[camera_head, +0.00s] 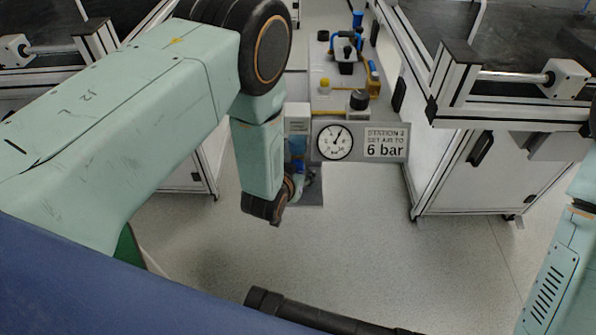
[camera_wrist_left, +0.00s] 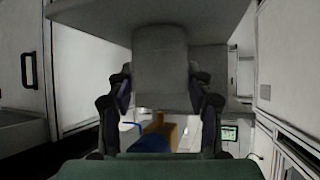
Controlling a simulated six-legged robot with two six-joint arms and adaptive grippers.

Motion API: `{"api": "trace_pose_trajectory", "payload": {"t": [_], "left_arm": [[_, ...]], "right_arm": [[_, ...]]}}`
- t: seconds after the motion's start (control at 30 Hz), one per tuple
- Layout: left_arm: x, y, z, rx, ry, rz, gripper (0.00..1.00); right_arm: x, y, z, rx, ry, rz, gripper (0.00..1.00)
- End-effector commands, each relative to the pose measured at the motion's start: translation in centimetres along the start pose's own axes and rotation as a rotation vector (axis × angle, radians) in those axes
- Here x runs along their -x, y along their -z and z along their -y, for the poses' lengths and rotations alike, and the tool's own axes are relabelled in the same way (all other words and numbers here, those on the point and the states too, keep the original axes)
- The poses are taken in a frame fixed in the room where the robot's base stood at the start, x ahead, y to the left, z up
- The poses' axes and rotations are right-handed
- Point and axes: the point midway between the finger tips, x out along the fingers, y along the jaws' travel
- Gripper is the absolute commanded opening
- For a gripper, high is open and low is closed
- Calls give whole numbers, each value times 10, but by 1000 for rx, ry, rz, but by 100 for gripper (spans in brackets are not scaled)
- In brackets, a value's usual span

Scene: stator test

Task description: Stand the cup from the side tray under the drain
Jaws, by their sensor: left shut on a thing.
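My left gripper (camera_wrist_left: 160,100) shows in the wrist view, with its dark fingers on either side of a grey, blunt-ended body (camera_wrist_left: 162,65), which looks like the cup. The fingers are shut on it. A wide grey surface above merges with its outline, so I cannot tell how it is tilted. In the head view my left arm hangs down in front of the station, and the wrist hides the fingers and the cup. A unit with a blue bowl (camera_head: 298,146) hangs below a white block beside the gauge. I cannot make out the drain or the side tray. My right gripper is out of view.
A pressure gauge (camera_head: 335,141) and a "6 bar" sign (camera_head: 385,143) front the narrow station. A grey plate (camera_head: 312,190) lies low beneath it. White cabinets (camera_head: 470,185) with benches flank both sides. The floor (camera_head: 350,255) in front is mostly clear.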

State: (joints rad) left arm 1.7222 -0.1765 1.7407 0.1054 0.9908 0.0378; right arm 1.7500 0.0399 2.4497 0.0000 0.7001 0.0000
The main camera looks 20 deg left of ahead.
Motion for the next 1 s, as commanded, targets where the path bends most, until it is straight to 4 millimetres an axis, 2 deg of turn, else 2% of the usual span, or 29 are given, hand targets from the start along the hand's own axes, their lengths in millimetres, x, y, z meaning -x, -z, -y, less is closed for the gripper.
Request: {"api": "trace_pose_trajectory", "payload": {"t": [0.13,0.17,0.4,0.83,1.0], "left_arm": [[-2,-5,0,0,0,0,24],[-2,-4,0,0,0,1,53],[-3,-3,0,-1,0,0,74],[0,4,0,-1,0,0,74],[31,4,0,-2,0,4,74]], "right_arm": [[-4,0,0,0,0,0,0],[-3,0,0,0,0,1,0],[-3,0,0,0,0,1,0],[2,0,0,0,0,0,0],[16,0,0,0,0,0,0]]}}
